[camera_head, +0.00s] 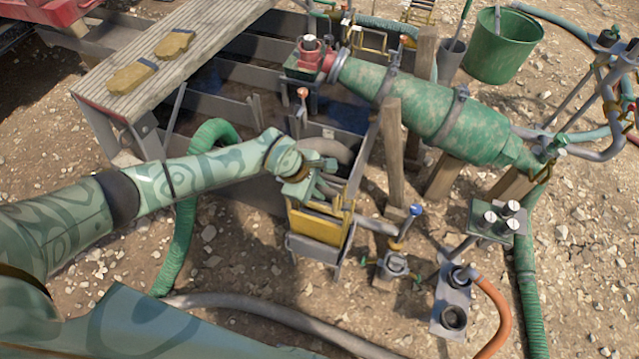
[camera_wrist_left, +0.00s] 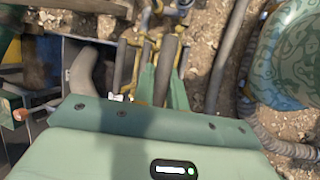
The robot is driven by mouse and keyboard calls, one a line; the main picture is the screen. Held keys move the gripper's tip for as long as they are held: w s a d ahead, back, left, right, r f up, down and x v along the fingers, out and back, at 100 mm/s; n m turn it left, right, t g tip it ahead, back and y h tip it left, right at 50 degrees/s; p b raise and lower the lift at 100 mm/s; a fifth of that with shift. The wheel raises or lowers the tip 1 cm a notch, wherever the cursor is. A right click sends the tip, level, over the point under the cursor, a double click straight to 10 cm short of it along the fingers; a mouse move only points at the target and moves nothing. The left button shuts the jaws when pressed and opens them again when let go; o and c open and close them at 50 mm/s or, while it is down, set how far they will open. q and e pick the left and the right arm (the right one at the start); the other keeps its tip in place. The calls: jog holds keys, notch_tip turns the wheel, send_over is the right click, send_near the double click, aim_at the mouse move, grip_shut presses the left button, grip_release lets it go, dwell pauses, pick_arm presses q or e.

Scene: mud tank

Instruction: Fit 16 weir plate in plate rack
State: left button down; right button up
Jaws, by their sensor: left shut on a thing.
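My left gripper (camera_head: 322,188) is directly above the yellow-and-grey rack (camera_head: 318,250) in the head view, with its fingers at the rack's top. It is shut on what seems to be the weir plate; a narrow grey piece (camera_wrist_left: 165,72) shows between the green fingers in the left wrist view. A yellow panel (camera_head: 316,226) stands upright in the rack's frame below the fingers. The hand hides much of the plate, so I cannot tell how far it sits in a slot. My right gripper is not in view.
A mud tank (camera_head: 245,110) with a plank walkway (camera_head: 165,50) stands behind; gloves (camera_head: 132,76) lie on the planks. A large green cylinder (camera_head: 430,110) on timber posts is at the right. Valves, hoses and a pipe block (camera_head: 452,300) crowd the rack's right side.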

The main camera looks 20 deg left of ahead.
pick_arm(q)
jog(key=shift+f, duration=0.1)
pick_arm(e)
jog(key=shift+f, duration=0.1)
